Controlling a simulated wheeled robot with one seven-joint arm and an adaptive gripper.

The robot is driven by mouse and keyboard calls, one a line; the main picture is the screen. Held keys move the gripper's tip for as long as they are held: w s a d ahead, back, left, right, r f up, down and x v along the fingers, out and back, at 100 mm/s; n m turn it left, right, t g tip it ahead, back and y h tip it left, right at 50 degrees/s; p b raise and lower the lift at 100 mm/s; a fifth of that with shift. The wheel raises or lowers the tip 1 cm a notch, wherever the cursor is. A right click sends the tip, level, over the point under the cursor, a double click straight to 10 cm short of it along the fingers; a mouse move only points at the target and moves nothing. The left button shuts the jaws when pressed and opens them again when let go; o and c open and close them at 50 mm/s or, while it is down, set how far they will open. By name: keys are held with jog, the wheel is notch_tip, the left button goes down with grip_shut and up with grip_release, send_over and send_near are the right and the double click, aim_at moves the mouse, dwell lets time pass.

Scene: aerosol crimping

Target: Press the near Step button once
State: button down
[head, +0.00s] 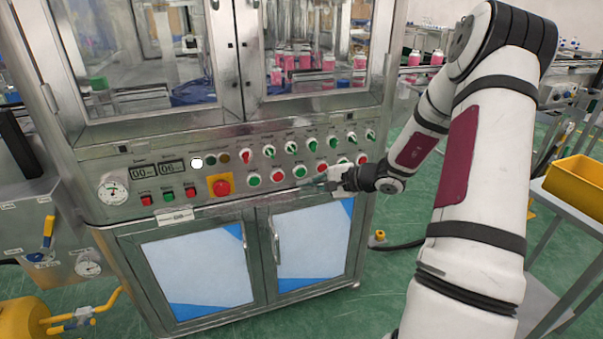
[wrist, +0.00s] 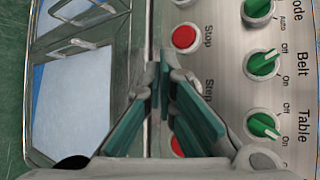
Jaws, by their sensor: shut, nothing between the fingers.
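My gripper (wrist: 160,76) is shut and empty, its teal-padded fingers meeting near the lower edge of the control panel (wrist: 222,65). In the head view my gripper (head: 316,183) reaches in from the right, just below the row of round buttons. The printed Step label (wrist: 208,88) is partly covered by a finger in the wrist view, and its button is hidden behind the fingers there. In the head view a green button (head: 300,171) sits just above the fingers and seems to be the Step button. I cannot tell whether the fingertips touch the panel.
A red Stop button (wrist: 184,38) sits beside the Step label. Green Belt (wrist: 262,63) and Table (wrist: 262,124) knobs stand out above. A red emergency button (head: 221,187) is further left. Cabinet doors (head: 311,240) lie below. A yellow bin (head: 578,187) stands at the right.

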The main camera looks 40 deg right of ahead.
aim_at(301, 173)
jog(key=shift+w+d+b, duration=0.15)
jog(key=shift+w, duration=0.4)
jog(key=shift+w+d+b, duration=0.15)
jog(key=shift+w, duration=0.4)
jog(key=shift+w, duration=0.15)
dwell(0.6)
jog(key=shift+w+d+b, duration=0.1)
jog(key=shift+w+b, duration=0.2)
